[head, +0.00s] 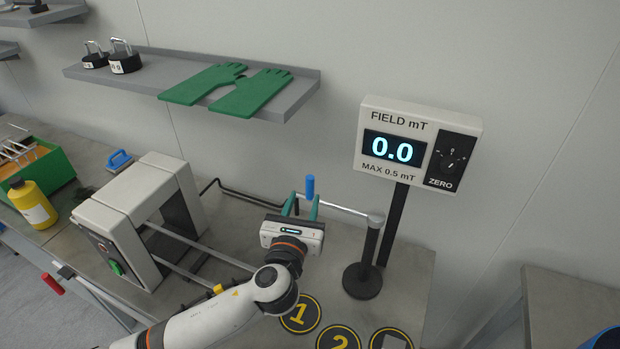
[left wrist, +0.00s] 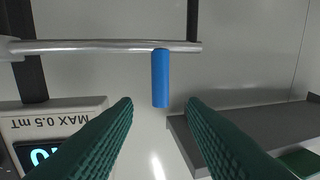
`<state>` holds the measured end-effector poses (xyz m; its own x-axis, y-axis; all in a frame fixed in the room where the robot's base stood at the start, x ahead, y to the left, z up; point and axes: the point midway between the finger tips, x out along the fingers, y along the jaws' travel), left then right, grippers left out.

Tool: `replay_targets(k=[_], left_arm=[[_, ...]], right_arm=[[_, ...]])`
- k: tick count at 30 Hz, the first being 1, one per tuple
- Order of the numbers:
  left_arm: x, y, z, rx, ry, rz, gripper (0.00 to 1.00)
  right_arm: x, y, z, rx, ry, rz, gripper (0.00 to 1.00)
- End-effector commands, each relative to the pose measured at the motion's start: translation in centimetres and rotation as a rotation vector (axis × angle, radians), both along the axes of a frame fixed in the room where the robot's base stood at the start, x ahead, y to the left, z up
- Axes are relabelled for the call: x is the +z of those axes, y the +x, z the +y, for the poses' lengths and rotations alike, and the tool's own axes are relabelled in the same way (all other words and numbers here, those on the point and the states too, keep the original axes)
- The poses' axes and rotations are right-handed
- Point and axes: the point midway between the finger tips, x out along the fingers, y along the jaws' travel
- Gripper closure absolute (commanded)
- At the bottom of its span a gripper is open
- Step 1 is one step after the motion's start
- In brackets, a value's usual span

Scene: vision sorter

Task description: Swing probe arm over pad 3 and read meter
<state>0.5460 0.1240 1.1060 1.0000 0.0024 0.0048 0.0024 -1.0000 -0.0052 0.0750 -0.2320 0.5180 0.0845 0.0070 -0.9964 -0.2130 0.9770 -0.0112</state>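The probe arm (head: 345,208) is a silver rod running from a black post (head: 369,255) to an upright blue handle (head: 309,186). In the left wrist view the handle (left wrist: 160,78) stands just beyond and between the teal fingers of my left gripper (left wrist: 158,104). In the head view my left gripper (head: 303,203) is open close to the handle; whether it touches cannot be told. The meter (head: 420,145) reads 0.0, with MAX 0.5 mT. Pad 1 (head: 300,314) and pad 2 (head: 338,341) lie on the table; a third pad (head: 376,338) is cut off below, its number unreadable.
A shelf (head: 185,80) with green gloves (head: 240,90) and black padlocks (head: 122,60) hangs above. A yellow bottle (head: 33,205) and green bin (head: 47,165) stand far left.

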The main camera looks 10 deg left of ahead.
Motion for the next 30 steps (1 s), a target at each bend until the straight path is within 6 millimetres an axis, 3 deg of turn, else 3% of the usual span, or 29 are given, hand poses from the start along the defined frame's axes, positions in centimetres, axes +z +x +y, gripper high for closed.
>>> replay_targets(k=[3,9,15,23,30], left_arm=[[0.3,2.6,0.0,0.003,-0.001,0.000,0.62],[0.2,5.5,0.0,0.002,-0.004,0.000,0.62],[0.1,6.7,0.1,0.001,-0.004,0.001,0.62],[0.0,6.8,0.0,0.001,-0.005,0.002,0.62],[0.0,6.7,0.1,0.001,-0.005,0.002,1.00]], right_arm=[[0.6,-0.3,-0.3,0.001,-0.004,0.005,0.64],[1.1,0.6,-0.5,0.001,-0.006,-0.007,0.64],[1.2,1.0,-0.4,0.001,-0.005,-0.013,0.64],[1.2,1.0,-0.5,0.000,-0.005,-0.013,0.64],[1.2,0.9,-0.4,-0.001,-0.005,-0.012,0.64]])
